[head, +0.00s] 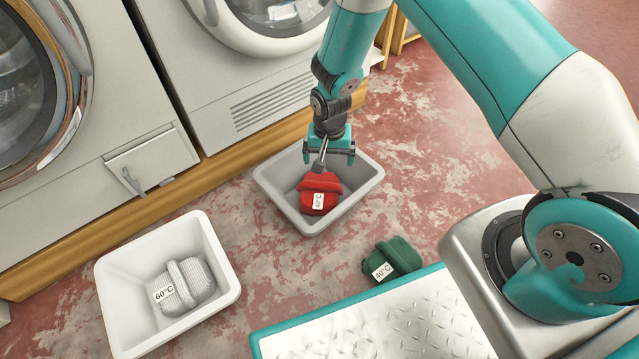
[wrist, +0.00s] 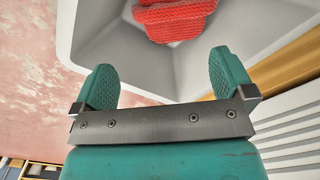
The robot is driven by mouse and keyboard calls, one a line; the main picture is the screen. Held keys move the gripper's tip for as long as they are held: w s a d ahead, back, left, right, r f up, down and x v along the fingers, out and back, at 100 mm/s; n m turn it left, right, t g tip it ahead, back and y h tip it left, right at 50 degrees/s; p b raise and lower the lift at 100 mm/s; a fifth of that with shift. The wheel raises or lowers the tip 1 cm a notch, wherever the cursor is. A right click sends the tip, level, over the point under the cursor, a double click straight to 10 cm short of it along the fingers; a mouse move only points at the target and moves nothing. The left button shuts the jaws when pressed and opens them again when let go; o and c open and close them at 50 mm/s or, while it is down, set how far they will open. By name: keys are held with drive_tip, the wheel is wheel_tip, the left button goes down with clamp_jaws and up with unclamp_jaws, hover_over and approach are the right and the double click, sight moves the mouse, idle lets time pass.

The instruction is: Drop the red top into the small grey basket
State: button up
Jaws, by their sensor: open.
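The red top (head: 320,192), a bundle with a 40°C label, lies inside the small grey basket (head: 357,199) in the head view. In the wrist view the red top (wrist: 172,20) shows beyond my fingers, inside the grey basket (wrist: 110,55). My gripper (head: 328,158) is above the basket's far part, pointing down. Its two teal fingers stand wide apart in the wrist view (wrist: 162,80), with nothing between them. The red top is apart from the fingers.
A white basket (head: 222,250) with a grey 60°C bundle (head: 188,287) stands at the lower left. A dark green 40°C bundle (head: 398,258) lies on the floor near my base. White machines (head: 190,75) line the back on a wooden plinth (head: 225,160).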

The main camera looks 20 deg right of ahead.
wheel_tip(320, 180, up, 16)
drive_tip(key=p, duration=0.7)
drive_tip(key=shift+f+p, duration=0.15)
drive_tip(key=shift+p, duration=0.15)
